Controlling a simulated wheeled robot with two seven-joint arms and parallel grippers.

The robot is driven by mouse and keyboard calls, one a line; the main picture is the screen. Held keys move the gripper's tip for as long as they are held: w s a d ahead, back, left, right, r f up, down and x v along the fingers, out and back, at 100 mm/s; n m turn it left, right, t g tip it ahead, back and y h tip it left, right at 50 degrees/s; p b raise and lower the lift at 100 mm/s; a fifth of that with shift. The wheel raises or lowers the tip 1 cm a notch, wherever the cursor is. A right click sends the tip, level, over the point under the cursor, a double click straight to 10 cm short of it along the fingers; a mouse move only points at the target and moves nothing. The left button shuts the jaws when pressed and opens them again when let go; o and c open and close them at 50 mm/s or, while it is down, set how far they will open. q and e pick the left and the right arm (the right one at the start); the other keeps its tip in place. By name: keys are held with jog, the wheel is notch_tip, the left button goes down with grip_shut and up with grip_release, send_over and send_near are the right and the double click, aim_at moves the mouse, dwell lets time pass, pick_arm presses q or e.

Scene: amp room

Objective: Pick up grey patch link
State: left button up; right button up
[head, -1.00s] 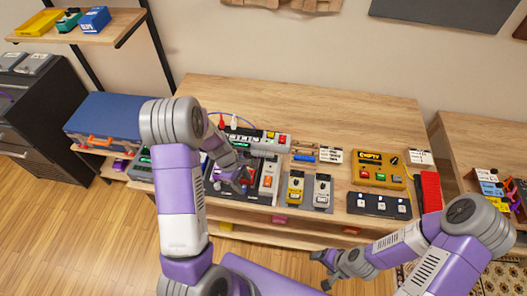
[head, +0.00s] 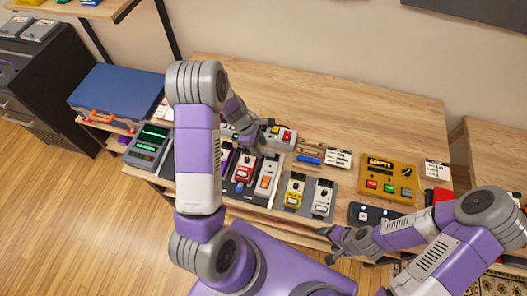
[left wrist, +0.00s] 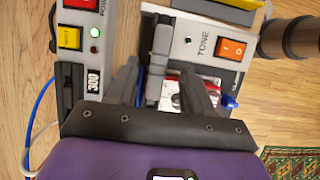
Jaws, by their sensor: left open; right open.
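In the left wrist view, a slim grey piece (left wrist: 162,45), which looks like the grey patch link, lies between a power unit and a pedal marked TONE. My left gripper (left wrist: 160,88) is open, with its fingers either side of the piece's near end; I cannot tell whether they touch it. In the head view my left gripper (head: 252,138) is over the pedals at the left part of the bench, and the link cannot be made out there. My right gripper (head: 334,242) is open and empty at the bench's front edge.
The TONE pedal (left wrist: 215,42) and the power unit (left wrist: 88,45) are close beside the left fingers. A blue cable (left wrist: 38,115) runs at the left. Two pedals (head: 308,197) and a yellow EMPTY box (head: 388,178) stand to the right. The bench's back (head: 320,105) is clear.

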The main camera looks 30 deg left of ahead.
pick_arm(q)
jog(key=shift+x, duration=1.1)
jog(key=shift+w, duration=0.1)
grip_shut()
jog(key=shift+r, duration=0.1)
